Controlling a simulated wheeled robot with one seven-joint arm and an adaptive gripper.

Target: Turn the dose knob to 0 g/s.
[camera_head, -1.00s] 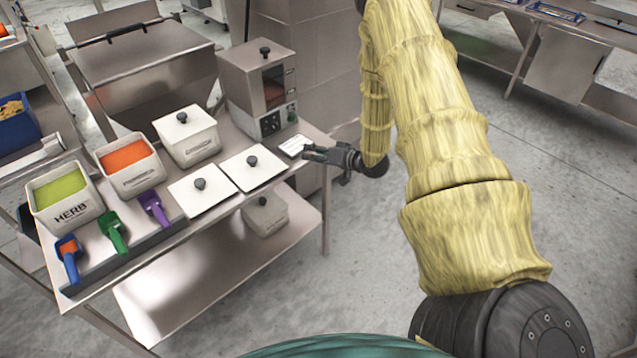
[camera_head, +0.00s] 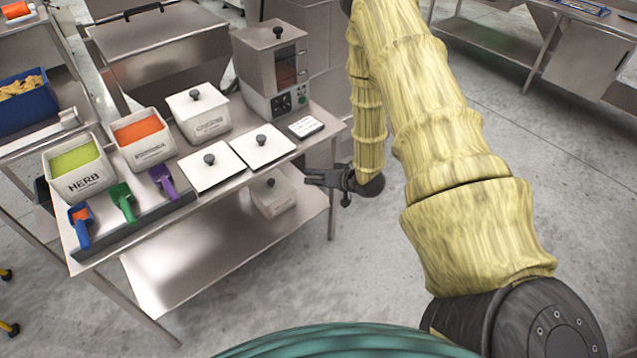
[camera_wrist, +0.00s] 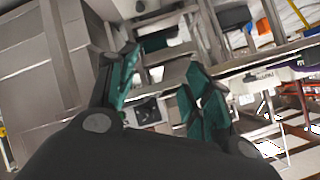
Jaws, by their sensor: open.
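The dosing machine (camera_head: 268,65) is a grey steel box with a dark window and a black knob on its lid, at the table's back right. Its front control panel (camera_head: 290,102) has dark controls and a green part; the dose knob's setting is too small to read. My gripper (camera_head: 310,178) is open and empty, in front of the table's right end and apart from the machine. In the wrist view, the teal fingers of my gripper (camera_wrist: 160,88) stand apart, with a dark panel with a round part (camera_wrist: 147,110) between them.
A small white-topped plate (camera_head: 306,127) lies at the table's right corner. Two white lids (camera_head: 262,147), a closed white bin (camera_head: 198,115), open herb (camera_head: 78,165) and orange (camera_head: 142,138) bins and coloured scoops (camera_head: 123,203) fill the table (camera_head: 225,193).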

